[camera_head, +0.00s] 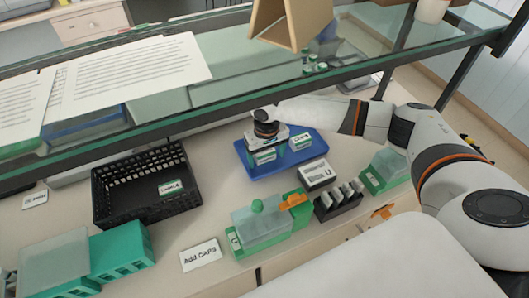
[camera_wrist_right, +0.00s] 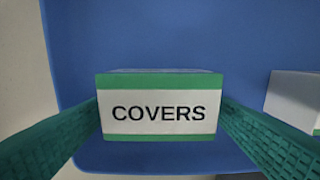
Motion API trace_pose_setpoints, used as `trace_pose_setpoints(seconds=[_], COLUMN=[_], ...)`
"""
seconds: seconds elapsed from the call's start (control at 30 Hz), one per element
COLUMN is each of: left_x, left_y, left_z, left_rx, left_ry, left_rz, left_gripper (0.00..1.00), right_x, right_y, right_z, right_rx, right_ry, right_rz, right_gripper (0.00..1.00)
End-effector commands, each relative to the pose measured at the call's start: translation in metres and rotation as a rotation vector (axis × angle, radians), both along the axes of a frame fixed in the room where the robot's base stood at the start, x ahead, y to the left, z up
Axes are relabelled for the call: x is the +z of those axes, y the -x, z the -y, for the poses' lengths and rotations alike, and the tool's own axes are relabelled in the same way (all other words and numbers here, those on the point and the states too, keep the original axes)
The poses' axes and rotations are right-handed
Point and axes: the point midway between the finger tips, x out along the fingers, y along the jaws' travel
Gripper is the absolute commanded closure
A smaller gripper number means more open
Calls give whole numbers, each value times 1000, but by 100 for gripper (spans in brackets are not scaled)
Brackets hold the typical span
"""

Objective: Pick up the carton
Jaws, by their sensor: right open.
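A white carton with green bands, labelled COVERS (camera_wrist_right: 158,120), sits on a blue tray (camera_wrist_right: 150,35) in the right wrist view. My right gripper (camera_head: 266,138) is open, its green ridged fingers on either side of this carton in the wrist view. I cannot tell whether they touch it. In the head view the carton (camera_head: 264,157) is on the tray (camera_head: 315,139), partly hidden under my right gripper. A second, similar carton (camera_head: 301,142) stands just right of it; its edge shows in the wrist view (camera_wrist_right: 295,97). My left gripper is not in view.
A glass shelf (camera_head: 180,100) with papers (camera_head: 130,75) hangs over the bench. A black basket (camera_head: 145,187) stands left of the tray. A green-clear box (camera_head: 262,228), a dark slide rack (camera_head: 338,202) and a white box (camera_head: 316,175) stand in front.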

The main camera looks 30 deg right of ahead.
Motion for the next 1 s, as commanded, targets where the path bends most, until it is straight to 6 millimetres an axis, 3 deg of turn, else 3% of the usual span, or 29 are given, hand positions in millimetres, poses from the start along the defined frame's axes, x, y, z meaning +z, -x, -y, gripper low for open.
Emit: trace_pose_setpoints(seconds=[0.17,0.43,0.77,1.0], left_x=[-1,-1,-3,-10], left_y=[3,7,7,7], left_z=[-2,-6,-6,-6], left_rx=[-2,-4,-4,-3], left_ry=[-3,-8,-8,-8], left_rz=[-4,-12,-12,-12], left_gripper=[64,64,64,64], right_x=[0,0,8,51], right_y=[0,0,-1,-1], right_z=[0,0,0,0], right_rx=[0,0,0,1], right_ry=[0,0,-1,-2], right_rz=[0,0,2,5], right_gripper=[23,67,68,68])
